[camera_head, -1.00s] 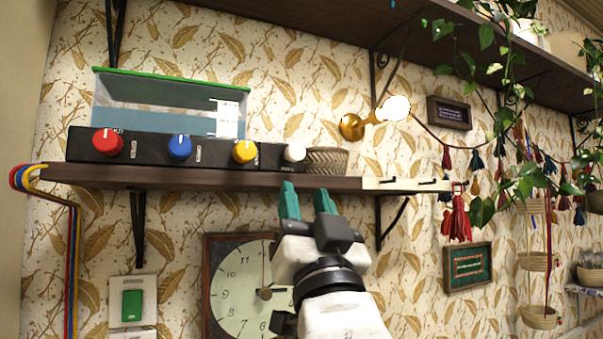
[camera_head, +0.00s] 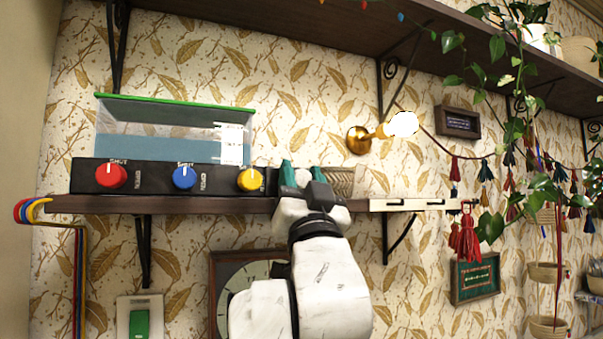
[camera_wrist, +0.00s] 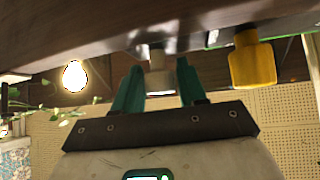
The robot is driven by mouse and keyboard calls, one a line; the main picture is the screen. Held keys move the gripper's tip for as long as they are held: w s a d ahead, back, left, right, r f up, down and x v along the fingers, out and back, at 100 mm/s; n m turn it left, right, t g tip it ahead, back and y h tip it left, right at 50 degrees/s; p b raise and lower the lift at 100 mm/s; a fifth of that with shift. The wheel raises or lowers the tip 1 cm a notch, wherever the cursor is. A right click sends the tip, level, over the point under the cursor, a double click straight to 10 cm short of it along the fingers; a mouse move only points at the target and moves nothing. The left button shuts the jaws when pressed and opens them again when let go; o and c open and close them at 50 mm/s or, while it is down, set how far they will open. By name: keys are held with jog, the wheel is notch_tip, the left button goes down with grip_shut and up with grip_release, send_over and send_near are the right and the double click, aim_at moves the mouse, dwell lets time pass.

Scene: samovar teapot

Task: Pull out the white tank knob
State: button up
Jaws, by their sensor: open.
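The white tank knob (camera_wrist: 158,76) sits at the right end of the black control box (camera_head: 140,178) on the shelf. In the wrist view it stands between my two green fingertips, with a small gap on each side. My gripper (camera_head: 301,172) is open and reaches up to the box front around the knob; it also shows in the wrist view (camera_wrist: 159,66). In the head view my fingers largely hide the knob. The yellow knob (camera_head: 250,179) is just left of my gripper, with the blue knob (camera_head: 185,178) and red knob (camera_head: 111,175) further left.
The dark shelf (camera_head: 160,204) runs under the box. A clear water tank (camera_head: 170,132) with a green rim stands behind the box. A woven basket (camera_head: 341,182) is close right of my gripper. A lit wall lamp (camera_head: 403,124) and a hook rail (camera_head: 412,204) are further right.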

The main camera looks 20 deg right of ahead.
grip_shut()
dwell(0.3)
